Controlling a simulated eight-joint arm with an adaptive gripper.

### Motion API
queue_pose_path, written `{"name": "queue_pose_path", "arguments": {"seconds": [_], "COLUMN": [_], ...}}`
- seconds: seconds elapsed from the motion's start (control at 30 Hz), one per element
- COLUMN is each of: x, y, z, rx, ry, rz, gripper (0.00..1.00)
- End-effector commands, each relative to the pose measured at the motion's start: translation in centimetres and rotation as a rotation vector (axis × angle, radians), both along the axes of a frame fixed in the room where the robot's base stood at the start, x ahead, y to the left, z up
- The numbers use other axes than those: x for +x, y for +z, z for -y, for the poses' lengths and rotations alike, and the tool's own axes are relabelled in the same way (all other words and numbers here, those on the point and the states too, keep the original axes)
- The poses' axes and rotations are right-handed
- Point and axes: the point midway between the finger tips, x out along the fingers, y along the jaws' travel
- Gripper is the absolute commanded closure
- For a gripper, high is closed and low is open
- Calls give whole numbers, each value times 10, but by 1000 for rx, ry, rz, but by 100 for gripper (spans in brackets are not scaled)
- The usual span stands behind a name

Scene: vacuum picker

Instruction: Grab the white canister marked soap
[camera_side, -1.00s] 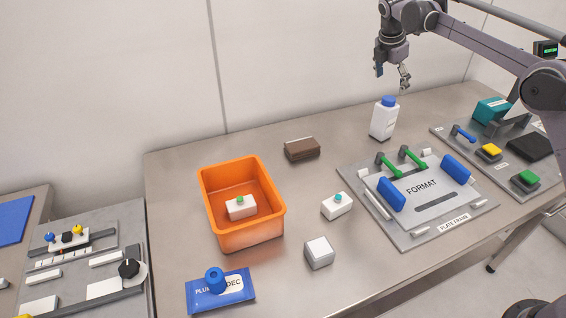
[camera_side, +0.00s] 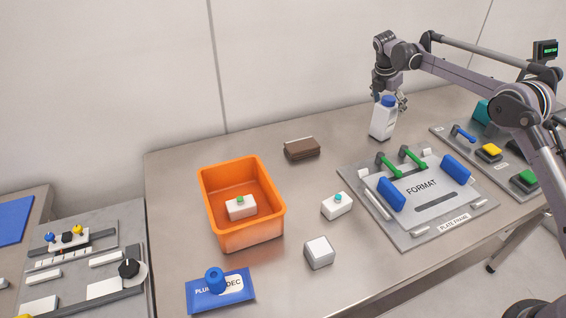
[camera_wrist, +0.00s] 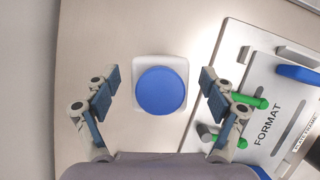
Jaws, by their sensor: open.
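The white canister (camera_side: 382,122) with a blue cap stands upright on the metal table, behind the format plate. Its label cannot be read in either view. My gripper (camera_side: 389,100) is right above it, with its fingers around the level of the cap. In the wrist view the blue cap (camera_wrist: 161,91) and the white canister shoulder (camera_wrist: 161,60) lie between the two open fingers of my gripper (camera_wrist: 160,88), with a gap on each side. The canister's lower body is hidden there by the cap.
The format plate (camera_side: 436,222) with green handles lies close in front of the canister. A brown block (camera_side: 302,149), an orange bin (camera_side: 245,238) and small white boxes (camera_side: 319,253) stand further left. A teal device (camera_side: 481,112) is at right.

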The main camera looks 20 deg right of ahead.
Motion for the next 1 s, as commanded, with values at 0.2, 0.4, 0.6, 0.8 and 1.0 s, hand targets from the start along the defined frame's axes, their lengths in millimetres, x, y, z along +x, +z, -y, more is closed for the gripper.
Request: {"name": "queue_pose_path", "arguments": {"seconds": [0.2, 0.4, 0.6, 0.8, 1.0], "x": [2, 2, 2, 2, 2], "y": [-27, -32, -32, -32, -31], "z": [8, 11, 10, 10, 10], "rx": [0, 0, 0, 0, 0], "ry": [-1, -1, -1, -1, -1], "rz": [0, 0, 0, 0, 0], "gripper": [17, 17, 40, 88, 88]}}
